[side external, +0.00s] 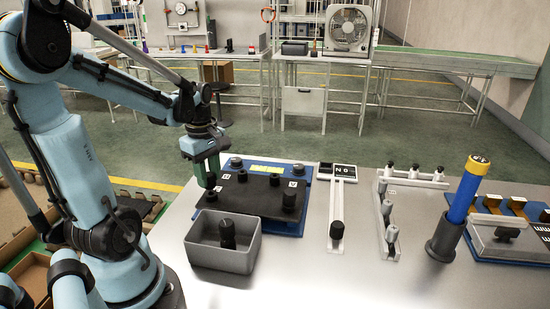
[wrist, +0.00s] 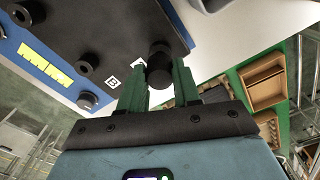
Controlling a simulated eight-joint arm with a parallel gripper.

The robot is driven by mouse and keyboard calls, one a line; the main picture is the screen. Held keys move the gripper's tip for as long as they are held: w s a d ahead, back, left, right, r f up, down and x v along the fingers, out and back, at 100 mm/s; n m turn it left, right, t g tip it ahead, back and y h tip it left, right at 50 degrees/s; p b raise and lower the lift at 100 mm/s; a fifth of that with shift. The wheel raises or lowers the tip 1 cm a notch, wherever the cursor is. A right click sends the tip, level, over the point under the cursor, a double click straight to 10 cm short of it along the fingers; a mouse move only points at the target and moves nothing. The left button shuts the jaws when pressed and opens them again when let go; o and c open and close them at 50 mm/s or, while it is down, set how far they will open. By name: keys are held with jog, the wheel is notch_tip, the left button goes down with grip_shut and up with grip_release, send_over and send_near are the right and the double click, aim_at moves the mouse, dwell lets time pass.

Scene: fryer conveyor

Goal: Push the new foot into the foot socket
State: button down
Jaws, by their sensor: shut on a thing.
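My gripper (side external: 209,182) points down over the left part of the black plate (side external: 258,199) in the side external view. In the wrist view its green fingers (wrist: 160,84) are shut on a short black cylindrical foot (wrist: 160,57). The foot stands at the plate's edge; I cannot tell whether it is seated in a socket or only touching the plate. The socket under it is hidden. Several black round knobs or feet, such as one at the front right (side external: 288,200), stand on the plate and its blue base (side external: 299,213).
A grey open bin (side external: 202,250) in front of the plate holds a black foot-like piece (side external: 227,234). To the right are a white rail (side external: 343,200) with a black knob, a grey fixture (side external: 387,213), and a blue and yellow cylinder (side external: 466,190) in a dark holder.

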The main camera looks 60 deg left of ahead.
jog(key=shift+f, duration=0.95)
dwell(0.3)
jog(key=c, duration=0.7)
grip_release()
jog(key=shift+r, duration=0.15)
jog(key=shift+r, duration=2.9)
